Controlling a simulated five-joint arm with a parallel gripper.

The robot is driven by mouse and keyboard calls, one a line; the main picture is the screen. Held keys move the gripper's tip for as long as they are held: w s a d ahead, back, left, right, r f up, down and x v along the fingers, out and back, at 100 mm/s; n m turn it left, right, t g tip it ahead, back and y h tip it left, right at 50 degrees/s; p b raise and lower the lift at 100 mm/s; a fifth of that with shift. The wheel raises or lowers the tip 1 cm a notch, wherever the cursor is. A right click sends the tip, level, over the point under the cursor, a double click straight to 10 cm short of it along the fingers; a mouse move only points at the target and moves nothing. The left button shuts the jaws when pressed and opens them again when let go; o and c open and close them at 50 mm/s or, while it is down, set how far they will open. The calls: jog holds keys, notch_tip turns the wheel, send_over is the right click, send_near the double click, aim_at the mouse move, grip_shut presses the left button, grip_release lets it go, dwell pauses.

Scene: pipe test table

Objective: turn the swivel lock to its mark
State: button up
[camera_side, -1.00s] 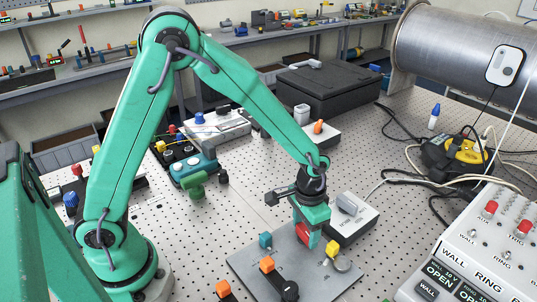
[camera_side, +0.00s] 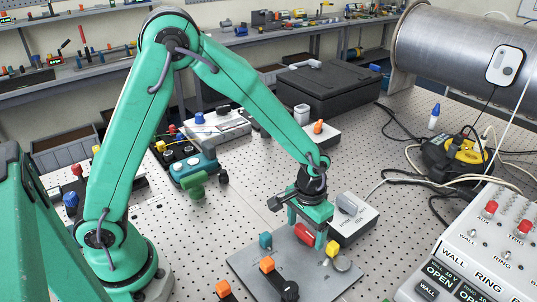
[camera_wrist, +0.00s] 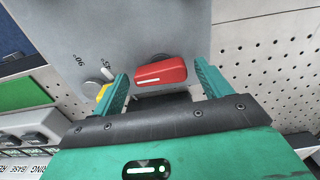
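The swivel lock is a red handle (camera_wrist: 161,73) with a white line along it, on a grey plate (camera_wrist: 95,25). In the wrist view the handle lies nearly crosswise between my fingers, with a narrow gap at each end. Printed marks "90" and "45" show on the plate, left of the handle; the white line does not visibly point straight at either. In the side view the red handle (camera_side: 305,234) is partly covered by my gripper (camera_side: 309,240), which is open around it, low over the plate. My gripper (camera_wrist: 160,72) is also open in the wrist view.
A grey-white box with a lever (camera_side: 352,212) stands close behind my gripper. A switch panel (camera_side: 490,245) fills the right front.

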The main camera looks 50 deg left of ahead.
aim_at(303, 231)
jog(key=shift+r, duration=0.15)
jog(key=shift+r, duration=3.75)
jog(key=shift+s+a+r, duration=0.15)
jog(key=shift+a+r, duration=0.1)
jog(key=shift+r, duration=0.2)
jog(key=s+a+r+t, duration=0.5)
jog(key=s+a+r, duration=0.7)
jog(key=s, duration=0.3)
jog(key=shift+s+r+t, duration=0.3)
jog(key=shift+s+r, duration=0.05)
jog(key=shift+r, duration=0.3)
jog(key=shift+a, duration=0.1)
